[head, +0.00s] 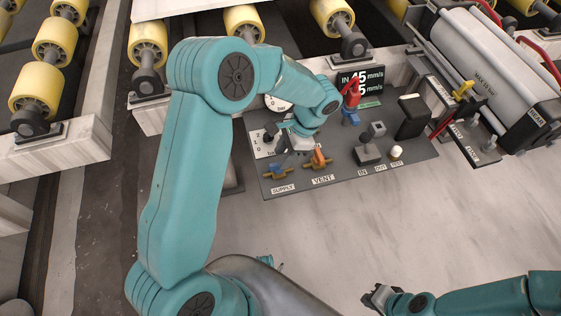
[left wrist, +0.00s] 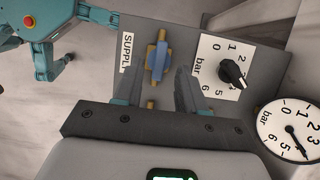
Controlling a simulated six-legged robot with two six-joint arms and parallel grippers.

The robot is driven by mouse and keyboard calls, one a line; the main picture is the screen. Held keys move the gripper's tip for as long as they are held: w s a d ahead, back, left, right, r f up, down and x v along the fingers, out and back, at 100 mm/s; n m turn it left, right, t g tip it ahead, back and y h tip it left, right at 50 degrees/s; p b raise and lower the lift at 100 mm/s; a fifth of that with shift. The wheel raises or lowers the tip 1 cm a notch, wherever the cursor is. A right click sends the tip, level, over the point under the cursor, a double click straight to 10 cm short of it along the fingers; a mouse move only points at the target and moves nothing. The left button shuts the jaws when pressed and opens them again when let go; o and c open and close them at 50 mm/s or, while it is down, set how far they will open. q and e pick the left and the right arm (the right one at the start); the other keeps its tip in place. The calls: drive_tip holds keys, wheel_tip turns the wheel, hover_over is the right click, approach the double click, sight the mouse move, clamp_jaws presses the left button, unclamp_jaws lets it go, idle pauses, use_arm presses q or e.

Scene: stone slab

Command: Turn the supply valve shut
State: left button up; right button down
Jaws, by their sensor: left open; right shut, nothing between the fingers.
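The supply valve, a blue handle (head: 277,169) on a brass body, sits at the panel's front left beside its SUPPLY label (head: 283,188). In the left wrist view the blue handle (left wrist: 158,60) lies roughly in line with the brass stubs. My left gripper (head: 288,141) is open just behind the valve in the head view. In the left wrist view its fingers (left wrist: 160,76) point toward the handle, one on each side; I cannot tell if they touch it. My right gripper (head: 377,296) is shut and empty, low in the head view, away from the panel.
The VENT valve with an orange handle (head: 319,158) stands close to the right of the supply valve. A black bar knob (left wrist: 231,73) and a round gauge (left wrist: 290,130) are nearby. A red-and-blue fitting (head: 351,103) stands farther back. The slab (head: 370,220) in front is clear.

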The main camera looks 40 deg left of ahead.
use_arm(q)
drive_tip(key=shift+x, duration=1.6)
clamp_jaws()
